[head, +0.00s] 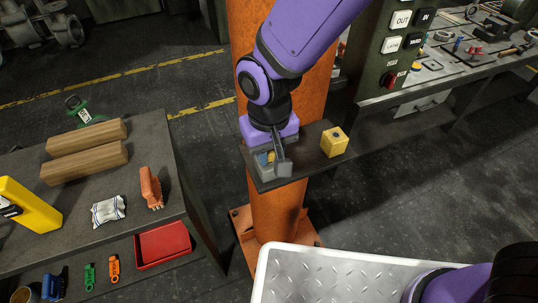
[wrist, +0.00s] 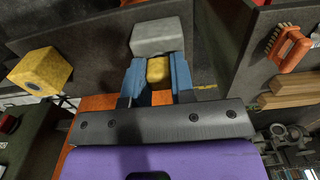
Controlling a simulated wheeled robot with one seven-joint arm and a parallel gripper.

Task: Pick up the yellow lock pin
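The yellow lock pin, as I take it, is the small yellow piece (wrist: 158,70) between my blue fingertips in the wrist view. It fills the gap between them, but I cannot tell whether both fingers press on it. In the head view only a speck of yellow (head: 271,157) shows beside my gripper (head: 268,160), above the dark shelf; the arm hides the rest. A grey block (wrist: 157,37) lies just beyond the fingertips; it also shows in the head view (head: 284,169).
A yellow box (head: 334,142) with a dark top spot stands on the right of the dark shelf (head: 308,150) by the orange column (head: 275,207). The left bench holds wooden blocks (head: 85,138), an orange brush (head: 151,187) and a white bundle (head: 108,211). A control panel stands right.

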